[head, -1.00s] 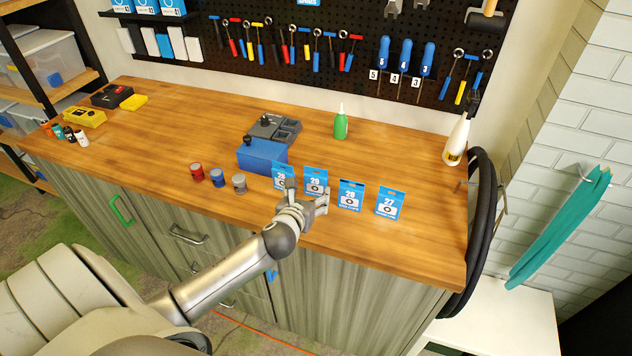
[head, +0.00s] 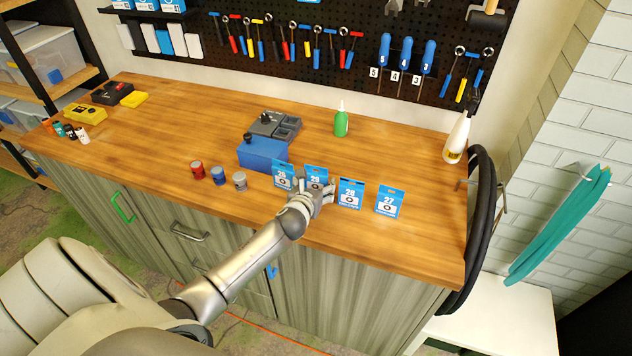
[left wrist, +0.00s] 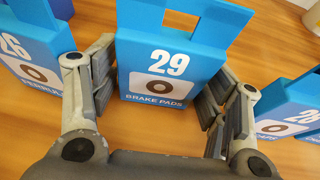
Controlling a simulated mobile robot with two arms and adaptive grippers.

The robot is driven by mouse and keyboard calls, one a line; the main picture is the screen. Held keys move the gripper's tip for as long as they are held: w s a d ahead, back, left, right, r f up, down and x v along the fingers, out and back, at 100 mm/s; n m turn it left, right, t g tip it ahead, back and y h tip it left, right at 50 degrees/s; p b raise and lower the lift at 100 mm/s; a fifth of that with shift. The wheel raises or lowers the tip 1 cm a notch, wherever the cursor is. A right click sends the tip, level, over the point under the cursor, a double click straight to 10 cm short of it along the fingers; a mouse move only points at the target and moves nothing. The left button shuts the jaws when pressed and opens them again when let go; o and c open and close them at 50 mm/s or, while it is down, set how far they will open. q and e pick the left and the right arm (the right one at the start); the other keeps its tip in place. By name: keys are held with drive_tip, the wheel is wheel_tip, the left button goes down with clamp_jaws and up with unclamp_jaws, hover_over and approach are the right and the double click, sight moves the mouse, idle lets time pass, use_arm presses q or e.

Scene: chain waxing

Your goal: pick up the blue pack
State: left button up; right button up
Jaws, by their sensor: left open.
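Several blue packs stand upright in a row near the bench's front edge. The pack marked 29 (head: 316,174) is partly hidden by my left gripper (head: 318,194) in the head view. In the left wrist view this pack (left wrist: 165,62), labelled brake pads, stands between the open fingers of my left gripper (left wrist: 158,95), with gaps on both sides. A pack marked 26 or similar (head: 283,175) stands to its left. The pack marked 28 (head: 350,193) and the pack marked 27 (head: 390,202) stand to its right. My right gripper is not in view.
A blue box (head: 262,153) and several small tins (head: 218,175) sit left of the packs. A green bottle (head: 341,121) and a white bottle (head: 456,140) stand farther back. Bare wooden bench (head: 420,165) lies around the packs.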

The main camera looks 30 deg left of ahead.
sight(318, 168)
use_arm(q)
drive_tip(key=shift+c, duration=0.5)
drive_tip(key=c, duration=0.7)
drive_tip(key=shift+r, duration=0.15)
drive_tip(key=shift+r, duration=0.55)
drive_tip(key=s+r, duration=0.1)
drive_tip(key=r, duration=0.1)
drive_tip(key=s+d+r, duration=0.1)
drive_tip(key=r, duration=0.1)
drive_tip(key=s+r+b, duration=0.1)
drive_tip(key=s+r, duration=0.1)
drive_tip(key=r, duration=0.1)
drive_tip(key=shift+d, duration=0.4)
drive_tip(key=v, duration=0.3)
drive_tip(key=b+v, duration=0.1)
drive_tip(key=v, duration=0.3)
drive_tip(key=b+v, duration=0.1)
drive_tip(key=v, duration=0.2)
drive_tip(key=shift+d+r, duration=0.45)
drive_tip(key=shift+d, duration=0.05)
